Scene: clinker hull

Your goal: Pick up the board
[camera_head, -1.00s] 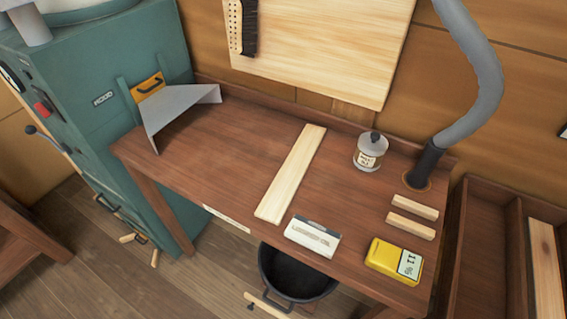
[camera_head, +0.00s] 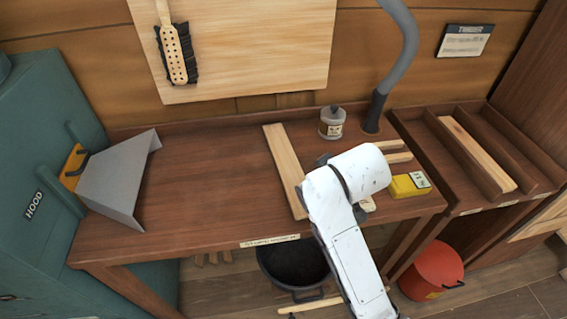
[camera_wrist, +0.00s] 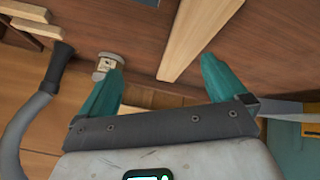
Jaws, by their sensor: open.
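A long pale wooden board (camera_head: 283,160) lies flat on the brown workbench (camera_head: 205,185), running from the back towards the front edge. The head view hides the gripper behind my arm.
A lidded jar (camera_head: 332,122) stands right of the board. Small wood blocks (camera_head: 398,157), a yellow meter (camera_head: 410,185) and a grey hose (camera_head: 400,50) are farther right. Another plank (camera_head: 478,152) lies in the right rack. A metal hood (camera_head: 120,180) is at left; the bench between is clear.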

